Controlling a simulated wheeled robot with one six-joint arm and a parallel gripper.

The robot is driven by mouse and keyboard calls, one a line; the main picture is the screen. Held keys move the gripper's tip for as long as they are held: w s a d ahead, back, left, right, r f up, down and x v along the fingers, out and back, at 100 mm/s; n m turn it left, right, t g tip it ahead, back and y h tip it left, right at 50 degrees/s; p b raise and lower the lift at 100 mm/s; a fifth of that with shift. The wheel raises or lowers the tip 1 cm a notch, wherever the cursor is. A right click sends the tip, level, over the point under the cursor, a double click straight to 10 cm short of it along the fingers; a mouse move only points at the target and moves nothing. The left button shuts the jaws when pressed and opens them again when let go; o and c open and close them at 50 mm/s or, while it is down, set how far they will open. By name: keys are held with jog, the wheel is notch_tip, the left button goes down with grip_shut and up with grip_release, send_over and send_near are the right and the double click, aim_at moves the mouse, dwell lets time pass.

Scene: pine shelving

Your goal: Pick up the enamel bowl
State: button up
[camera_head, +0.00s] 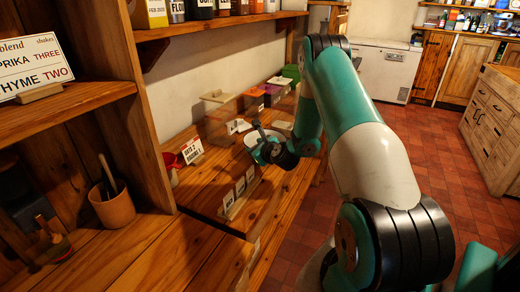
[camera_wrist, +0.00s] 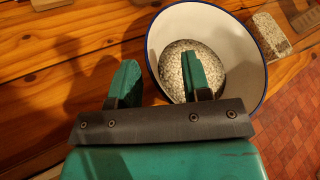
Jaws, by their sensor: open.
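The enamel bowl (camera_wrist: 240,38) is white with a dark blue rim and stands on the wooden surface, with speckled grain-like contents at its bottom. In the head view the bowl (camera_head: 251,139) is largely hidden behind my gripper (camera_head: 262,143). In the wrist view my gripper (camera_wrist: 159,62) is open. Its right finger shows over the inside of the bowl and its left finger outside, with the bowl's left wall between them in the picture. I cannot tell whether either finger touches the bowl.
A speckled block (camera_wrist: 271,34) lies right of the bowl. Small label cards (camera_head: 238,190) stand at the shelf's front edge, and another card (camera_head: 192,150) stands farther left. Coloured boxes (camera_head: 253,98) stand behind. A clay pot (camera_head: 113,207) is at left. Red tiled floor (camera_head: 440,150) is open at right.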

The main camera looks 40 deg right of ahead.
jog(key=shift+w+f, duration=0.25)
jog(key=shift+w, duration=0.4)
jog(key=shift+s+d, duration=0.1)
grip_shut()
